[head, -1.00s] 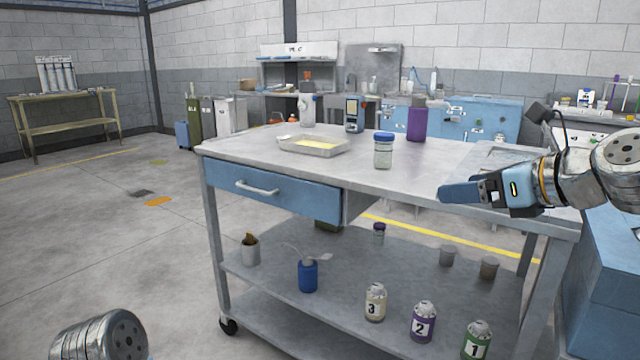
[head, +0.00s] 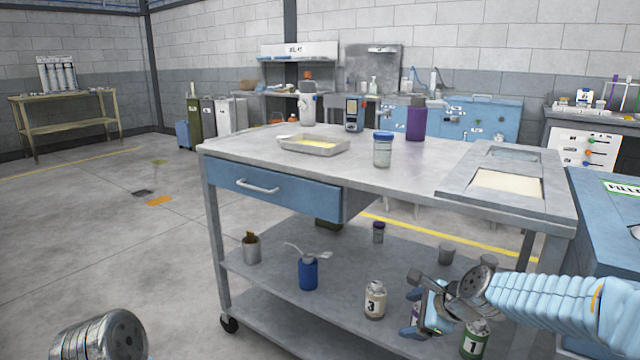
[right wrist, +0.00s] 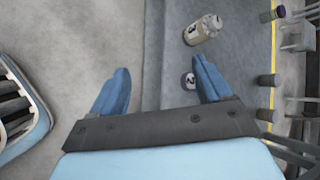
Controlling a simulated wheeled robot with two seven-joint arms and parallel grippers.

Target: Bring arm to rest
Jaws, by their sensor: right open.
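My right gripper (head: 412,318) hangs low in front of the cart's lower shelf in the head view. It is open, and its two blue fingers (right wrist: 160,90) stand well apart with nothing between them in the right wrist view. It partly hides the bottle marked 2, whose top (right wrist: 188,81) shows beside a finger in the wrist view. The bottle marked 1 (head: 475,340) stands just right of the gripper, and the bottle marked 3 (head: 375,300) to its left. Only a rounded metal part of my left arm shows at bottom left; its gripper is out of view.
The metal cart (head: 440,160) has a blue drawer (head: 270,190), and its top bears a shallow tray (head: 314,146), a blue-lidded jar (head: 383,150) and a purple bottle (head: 416,122). A blue cabinet (head: 600,260) stands close at right. The floor at left is mostly clear.

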